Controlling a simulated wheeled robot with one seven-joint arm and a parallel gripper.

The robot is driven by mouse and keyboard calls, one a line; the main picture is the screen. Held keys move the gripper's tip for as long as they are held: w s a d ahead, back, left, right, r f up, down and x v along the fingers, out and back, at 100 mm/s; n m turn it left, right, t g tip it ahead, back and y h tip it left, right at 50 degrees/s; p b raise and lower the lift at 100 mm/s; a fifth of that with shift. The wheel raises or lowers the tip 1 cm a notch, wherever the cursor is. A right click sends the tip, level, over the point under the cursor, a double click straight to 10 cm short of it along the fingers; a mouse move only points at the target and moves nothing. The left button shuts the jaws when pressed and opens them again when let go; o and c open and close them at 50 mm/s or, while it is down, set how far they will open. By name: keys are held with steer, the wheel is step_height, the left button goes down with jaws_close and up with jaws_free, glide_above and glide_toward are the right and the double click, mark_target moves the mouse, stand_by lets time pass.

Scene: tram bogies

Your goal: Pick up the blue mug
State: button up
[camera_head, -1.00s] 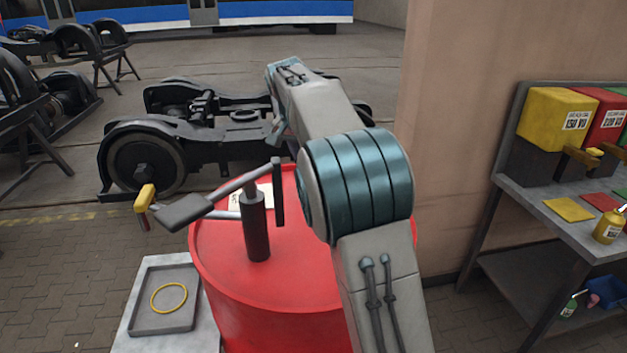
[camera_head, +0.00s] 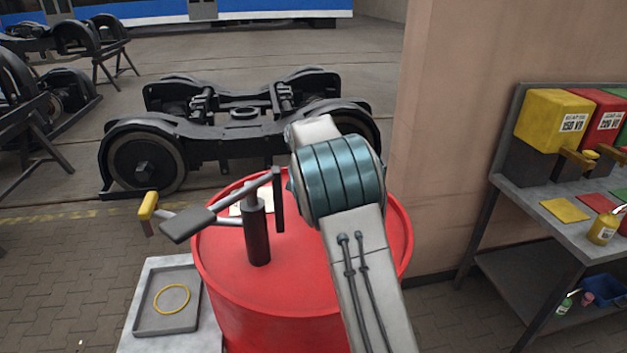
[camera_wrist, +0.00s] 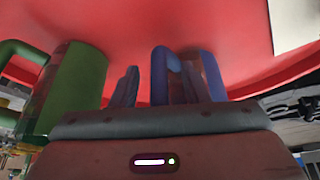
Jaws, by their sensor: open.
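In the wrist view a narrow blue shape (camera_wrist: 161,78) stands between the fingers of my gripper (camera_wrist: 169,76); it looks like part of the blue mug, seen very close and partly hidden. The fingers are apart, and I cannot tell whether either touches it. A green mug (camera_wrist: 80,85) with a handle is to the left, outside the fingers. A red surface spans the view above them. In the head view, my arm hides my gripper and the mugs, behind the red drum's (camera_head: 300,290) right side.
A dark hand pump (camera_head: 257,230) with a crank stands on the drum. A grey tray (camera_head: 150,322) with a yellow ring (camera_head: 172,299) is at left. A wall (camera_head: 470,100) and a shelf bench (camera_head: 560,225) with colored containers stand at right. A black bogie (camera_head: 215,145) is behind.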

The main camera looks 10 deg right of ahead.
steer(key=shift+f, duration=0.15)
jaws_close()
